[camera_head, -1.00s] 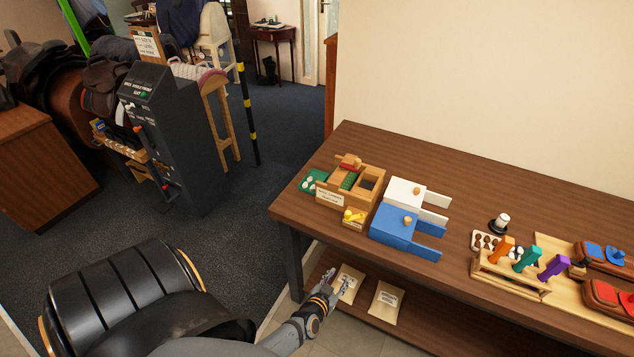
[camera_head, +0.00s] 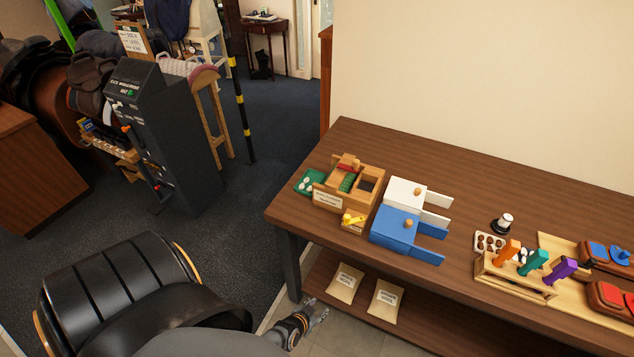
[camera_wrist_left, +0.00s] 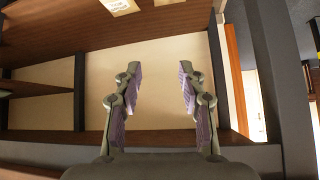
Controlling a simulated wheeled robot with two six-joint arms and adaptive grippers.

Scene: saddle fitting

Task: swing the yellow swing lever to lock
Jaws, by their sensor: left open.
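My left gripper (camera_head: 318,312) is low in front of the table, near the lower shelf and below the tabletop. In the left wrist view its two purple-padded fingers (camera_wrist_left: 156,95) stand wide apart with nothing between them. A small yellow piece (camera_head: 353,218) lies on a small wooden box at the table's front left; I cannot tell whether it is the swing lever. A dark upright machine (camera_head: 158,135) with orange and red handles stands on the floor to the left; no yellow lever can be made out on it. My right gripper is out of view.
The brown table (camera_head: 480,170) carries a wooden sorting box (camera_head: 326,200), a white box (camera_head: 402,195), a blue box (camera_head: 392,229) and a rack (camera_head: 515,278) of coloured handles. Paper packets (camera_head: 345,283) lie on the lower shelf. Dark floor (camera_head: 235,200) is clear between machine and table.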

